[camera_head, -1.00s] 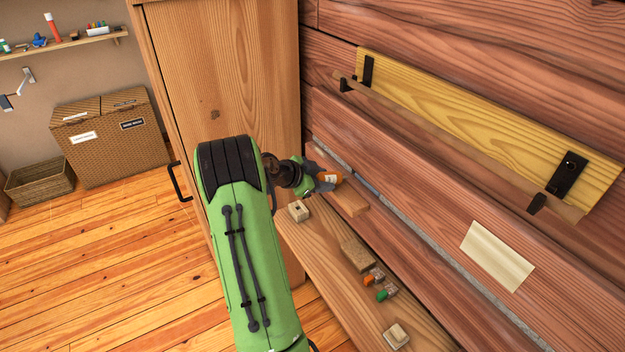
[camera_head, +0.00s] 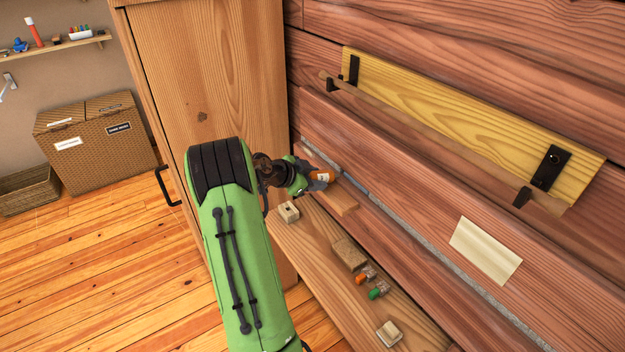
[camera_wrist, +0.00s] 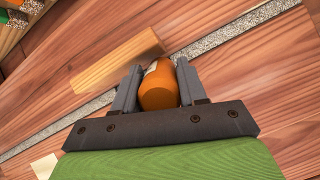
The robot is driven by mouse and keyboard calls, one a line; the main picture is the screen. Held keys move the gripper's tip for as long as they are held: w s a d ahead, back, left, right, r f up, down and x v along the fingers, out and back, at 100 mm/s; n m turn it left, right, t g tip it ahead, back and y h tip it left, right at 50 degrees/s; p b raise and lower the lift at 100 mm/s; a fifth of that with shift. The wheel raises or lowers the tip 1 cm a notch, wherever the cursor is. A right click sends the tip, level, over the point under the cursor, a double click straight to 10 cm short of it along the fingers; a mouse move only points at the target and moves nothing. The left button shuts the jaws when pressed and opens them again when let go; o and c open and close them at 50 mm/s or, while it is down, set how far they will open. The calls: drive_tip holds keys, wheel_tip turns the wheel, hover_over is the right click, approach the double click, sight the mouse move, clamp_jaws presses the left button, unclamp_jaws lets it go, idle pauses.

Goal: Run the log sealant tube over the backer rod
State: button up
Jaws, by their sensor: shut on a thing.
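My gripper (camera_head: 318,180) is shut on the orange log sealant tube (camera_head: 324,177), close to the log wall at the far end of the seam. In the wrist view, the rounded orange tube (camera_wrist: 159,88) sits between the two grey fingers; its nozzle tip is hidden. The backer rod (camera_head: 400,228) is a grey strip along the seam between two logs, running from beside the cabinet down to the lower right. In the wrist view, the rod (camera_wrist: 235,30) is speckled at upper right and looks smoother and paler at lower left. Whether the tube touches it is hidden.
A wooden shelf (camera_head: 318,262) below the seam holds wood blocks and small orange and green items (camera_head: 378,289). A yellow board (camera_head: 450,115) with black brackets and a wooden rail projects above. A cream paper (camera_head: 486,250) is on the wall. A tall cabinet (camera_head: 215,70) stands left.

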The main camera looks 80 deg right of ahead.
sight(341, 209)
drive_tip(key=shift+s+d, duration=0.45)
drive_tip(key=s+a+b, duration=0.2)
drive_tip(key=b, duration=0.2)
drive_tip(key=shift+s+f, duration=0.1)
drive_tip(key=shift+f, duration=0.05)
drive_tip(key=shift+s+a, duration=0.2)
drive_tip(key=shift+s+a+b, duration=0.2)
drive_tip(key=shift+s+b, duration=0.05)
drive_tip(key=shift+b, duration=0.3)
drive_tip(key=s+a+b, duration=0.4)
drive_tip(key=b, duration=0.1)
drive_tip(key=shift+s, duration=0.35)
drive_tip(key=shift+w+d+r, duration=0.15)
drive_tip(key=shift+w+d, duration=0.55)
drive_tip(key=shift+w, duration=0.1)
drive_tip(key=shift+w+d+r, duration=0.1)
drive_tip(key=shift+w+d, duration=0.55)
drive_tip(key=shift+w, duration=0.15)
drive_tip(key=shift+w+d+p, duration=1.05)
drive_tip(key=shift+w+d, duration=1.05)
drive_tip(key=shift+w, duration=0.25)
drive_tip(key=shift+a, duration=0.1)
